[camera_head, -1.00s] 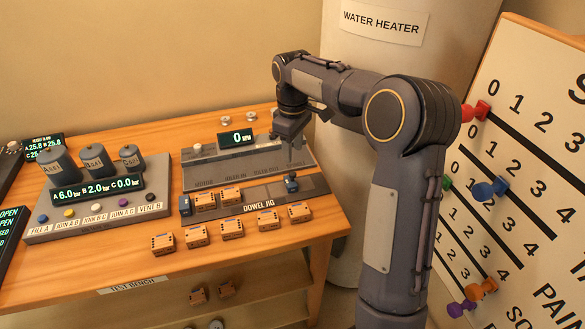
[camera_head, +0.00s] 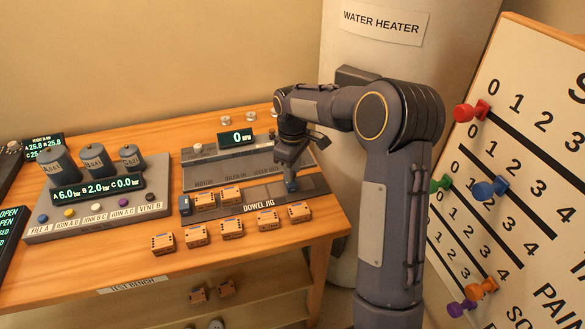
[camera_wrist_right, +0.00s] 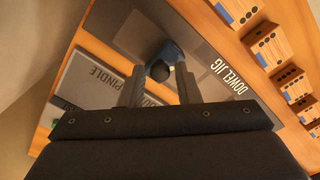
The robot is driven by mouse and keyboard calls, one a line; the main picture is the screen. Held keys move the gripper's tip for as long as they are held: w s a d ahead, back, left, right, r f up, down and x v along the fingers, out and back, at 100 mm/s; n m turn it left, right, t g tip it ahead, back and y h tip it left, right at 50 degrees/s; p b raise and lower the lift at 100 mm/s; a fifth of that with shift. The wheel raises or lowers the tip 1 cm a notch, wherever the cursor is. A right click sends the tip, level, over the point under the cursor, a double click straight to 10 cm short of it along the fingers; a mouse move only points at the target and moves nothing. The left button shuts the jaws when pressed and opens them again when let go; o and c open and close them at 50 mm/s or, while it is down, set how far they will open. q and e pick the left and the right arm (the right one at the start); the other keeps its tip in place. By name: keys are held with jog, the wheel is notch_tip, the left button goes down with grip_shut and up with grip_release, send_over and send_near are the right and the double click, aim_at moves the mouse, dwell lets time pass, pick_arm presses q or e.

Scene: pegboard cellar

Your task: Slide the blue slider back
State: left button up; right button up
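The blue slider (camera_head: 291,185) stands near the right end of the grey dowel jig (camera_head: 314,182) on the bench. It also shows in the right wrist view (camera_wrist_right: 168,52), with a dark round top. My right gripper (camera_head: 290,170) is directly over it, pointing down. In the right wrist view its two fingers (camera_wrist_right: 159,70) are apart, with the slider's dark top between them in the picture. I cannot tell whether they touch it. My left gripper is not in view.
Several small wooden blocks (camera_head: 232,228) lie on and in front of the jig. A grey panel with a display (camera_head: 237,138) is behind it. A tank console (camera_head: 95,205) stands left. A scoreboard with coloured pegs (camera_head: 490,188) stands right, beyond my arm.

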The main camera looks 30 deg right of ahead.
grip_shut()
jog(key=d, duration=0.3)
jog(key=s+d, duration=0.1)
jog(key=d, duration=0.2)
jog(key=s+d+p, duration=0.1)
jog(key=d, duration=0.2)
jog(key=shift+s+d, duration=0.1)
jog(key=shift+o, duration=1.5)
grip_release()
jog(key=shift+d, duration=0.1)
jog(key=shift+r, duration=0.1)
notch_tip(320, 180, up, 8)
